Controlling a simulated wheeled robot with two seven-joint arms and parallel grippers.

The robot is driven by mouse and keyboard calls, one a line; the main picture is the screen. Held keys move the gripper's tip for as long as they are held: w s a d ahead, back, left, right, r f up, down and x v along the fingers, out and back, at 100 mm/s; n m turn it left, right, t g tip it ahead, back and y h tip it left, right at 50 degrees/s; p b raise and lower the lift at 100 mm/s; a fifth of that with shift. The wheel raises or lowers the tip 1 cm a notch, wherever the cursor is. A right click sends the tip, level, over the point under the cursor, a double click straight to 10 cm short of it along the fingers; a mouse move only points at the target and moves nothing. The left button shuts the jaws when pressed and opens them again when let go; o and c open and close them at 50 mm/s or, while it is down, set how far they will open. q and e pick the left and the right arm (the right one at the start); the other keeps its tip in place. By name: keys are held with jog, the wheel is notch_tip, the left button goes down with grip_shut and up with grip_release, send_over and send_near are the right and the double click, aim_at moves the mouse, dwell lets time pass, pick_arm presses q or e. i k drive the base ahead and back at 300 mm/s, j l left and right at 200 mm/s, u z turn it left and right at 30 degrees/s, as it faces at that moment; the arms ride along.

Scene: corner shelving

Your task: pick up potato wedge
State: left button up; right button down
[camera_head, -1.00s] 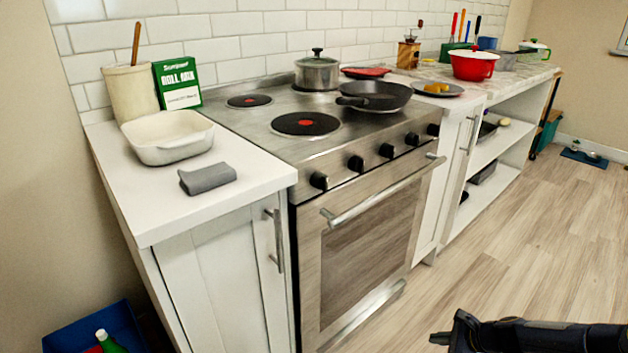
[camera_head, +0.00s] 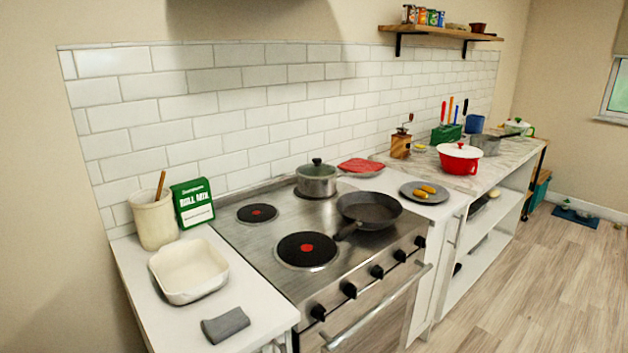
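Yellow-orange potato wedges (camera_head: 428,188) lie on a grey plate (camera_head: 413,197) on the counter just right of the stove. The pieces are small, and I cannot tell exactly how many there are. A dark frying pan (camera_head: 369,211) sits on the stove to the left of the plate, its handle pointing toward the lower left. Neither of my grippers shows in the head view now.
The stove (camera_head: 250,240) has a lidded pot (camera_head: 316,180) at its back. A red pot (camera_head: 459,158) and a wooden grinder (camera_head: 401,143) stand beyond the plate. A white baking dish (camera_head: 188,271) and grey cloth (camera_head: 225,325) lie left.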

aim_at(430, 190)
jog(key=u, duration=0.35)
jog(key=i+l+u, duration=0.15)
jog(key=l+u, duration=0.15)
jog(key=i+l+u, duration=0.1)
jog(key=l+u, duration=0.55)
jog(key=l, duration=0.15)
jog(key=i, duration=0.05)
